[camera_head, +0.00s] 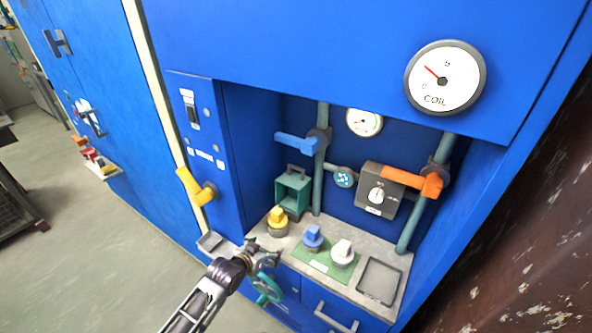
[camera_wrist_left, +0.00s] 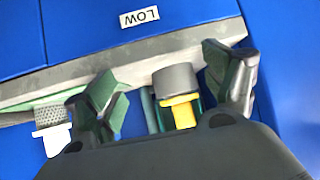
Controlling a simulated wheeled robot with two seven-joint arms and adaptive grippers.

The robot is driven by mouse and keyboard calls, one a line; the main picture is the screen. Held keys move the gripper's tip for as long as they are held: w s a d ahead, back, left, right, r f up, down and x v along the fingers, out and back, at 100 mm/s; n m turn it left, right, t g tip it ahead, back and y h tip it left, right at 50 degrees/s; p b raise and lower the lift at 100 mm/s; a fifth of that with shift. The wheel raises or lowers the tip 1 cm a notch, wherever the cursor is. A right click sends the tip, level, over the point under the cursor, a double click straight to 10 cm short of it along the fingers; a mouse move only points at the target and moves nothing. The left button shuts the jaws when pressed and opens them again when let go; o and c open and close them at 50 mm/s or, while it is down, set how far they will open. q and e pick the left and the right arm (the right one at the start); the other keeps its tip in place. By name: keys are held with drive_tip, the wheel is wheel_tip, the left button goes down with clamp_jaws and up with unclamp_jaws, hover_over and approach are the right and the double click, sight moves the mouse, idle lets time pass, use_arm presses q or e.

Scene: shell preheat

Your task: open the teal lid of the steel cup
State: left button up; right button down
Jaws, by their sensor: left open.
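A round teal disc (camera_head: 345,177) with white marks sits on a short pipe at the back of the recess. I cannot tell whether it is the cup's lid, and no steel cup shows clearly. My left gripper (camera_head: 266,257) is open at the front edge of the grey shelf, below and left of the disc and apart from it. In the left wrist view, the open gripper (camera_wrist_left: 172,88) has its fingers spread, with a yellow knob (camera_wrist_left: 183,112) on a grey cylindrical base showing between them. My right gripper is not in view.
The yellow knob also shows on the shelf (camera_head: 278,220). A blue knob (camera_head: 312,238) and a white knob (camera_head: 343,252) stand on a green mat. A teal open box (camera_head: 293,192), grey dial box (camera_head: 378,190), blue lever (camera_head: 296,143) and orange lever (camera_head: 411,181) crowd the recess.

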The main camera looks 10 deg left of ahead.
use_arm(q)
drive_tip(key=w+r+t+h, duration=0.2)
drive_tip(key=w+r, duration=0.3)
drive_tip(key=r, duration=0.4)
drive_tip(key=w+d+r+m+t+h, duration=0.1)
drive_tip(key=w+r+t, duration=0.3)
drive_tip(key=r, duration=0.5)
drive_tip(key=shift+w+d+r+h+b, duration=0.2)
drive_tip(key=shift+w+h+b, duration=0.1)
drive_tip(key=shift+w+h, duration=0.25)
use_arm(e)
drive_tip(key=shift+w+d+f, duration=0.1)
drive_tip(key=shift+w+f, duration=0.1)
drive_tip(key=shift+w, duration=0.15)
use_arm(q)
approach(296, 167)
drive_tip(key=shift+w+d+f, duration=0.15)
drive_tip(key=shift+w+d, duration=0.05)
drive_tip(key=shift+w, duration=0.3)
drive_tip(key=shift+w+d+f, duration=0.15)
drive_tip(key=shift+w+d, duration=0.05)
drive_tip(key=shift+w, duration=0.3)
drive_tip(key=shift+w+d+f, duration=0.15)
drive_tip(key=shift+w+d, duration=0.05)
drive_tip(key=shift+w, duration=0.35)
drive_tip(key=shift+x, duration=3.4)
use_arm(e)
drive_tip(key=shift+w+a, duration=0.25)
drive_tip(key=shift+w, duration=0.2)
